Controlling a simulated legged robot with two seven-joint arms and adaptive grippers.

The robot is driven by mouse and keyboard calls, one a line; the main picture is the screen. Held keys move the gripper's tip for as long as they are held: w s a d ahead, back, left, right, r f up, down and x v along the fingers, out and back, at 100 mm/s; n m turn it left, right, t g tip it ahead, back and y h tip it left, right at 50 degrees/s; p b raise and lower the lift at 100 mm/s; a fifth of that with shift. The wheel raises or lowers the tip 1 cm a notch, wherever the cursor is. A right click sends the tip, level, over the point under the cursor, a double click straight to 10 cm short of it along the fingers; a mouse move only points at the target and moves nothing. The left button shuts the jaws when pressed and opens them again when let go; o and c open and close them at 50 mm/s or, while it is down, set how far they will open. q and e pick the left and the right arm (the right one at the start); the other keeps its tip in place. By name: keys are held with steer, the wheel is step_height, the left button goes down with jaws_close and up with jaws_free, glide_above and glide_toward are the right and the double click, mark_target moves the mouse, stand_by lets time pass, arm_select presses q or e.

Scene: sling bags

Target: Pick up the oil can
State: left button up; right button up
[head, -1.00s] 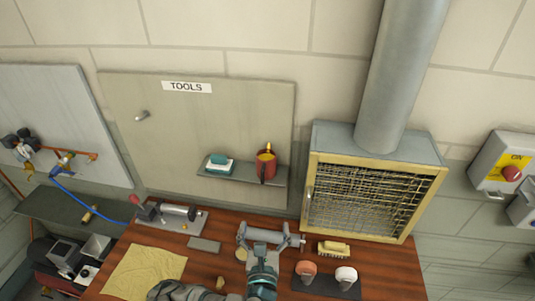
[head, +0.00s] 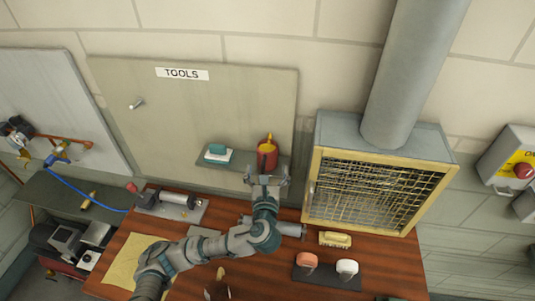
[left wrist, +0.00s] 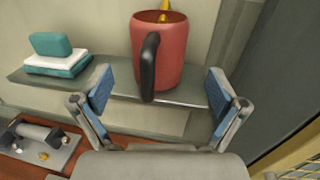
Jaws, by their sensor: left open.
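The oil can (head: 267,152) is red with a yellow spout and a black handle. My left gripper (head: 267,178) is just in front of the shelf. In the left wrist view its blue-padded fingers (left wrist: 160,92) are spread wide, one to each side of the can's lower part, not visibly touching it. My right gripper is not in view.
A teal and white block (head: 217,154) lies on the shelf left of the can. A yellow-framed mesh cabinet (head: 408,167) stands close to the right. The wooden bench (head: 200,275) below holds a yellow cloth (head: 130,262), a brush (head: 335,240) and other tools.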

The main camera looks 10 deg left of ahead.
mark_target(268, 163)
arm_select(q)
steer(key=w, duration=0.2)
steer(key=w+a+p, duration=0.1)
steer(key=w, duration=0.1)
steer(key=shift+w, duration=0.35)
steer(key=shift+w+d, duration=0.2)
steer(key=shift+s, duration=0.1)
steer(key=c, duration=0.4)
steer(key=shift+a, duration=0.35)
steer(key=c, duration=1.1)
steer(key=shift+o, duration=0.2)
steer(key=shift+r, duration=0.1)
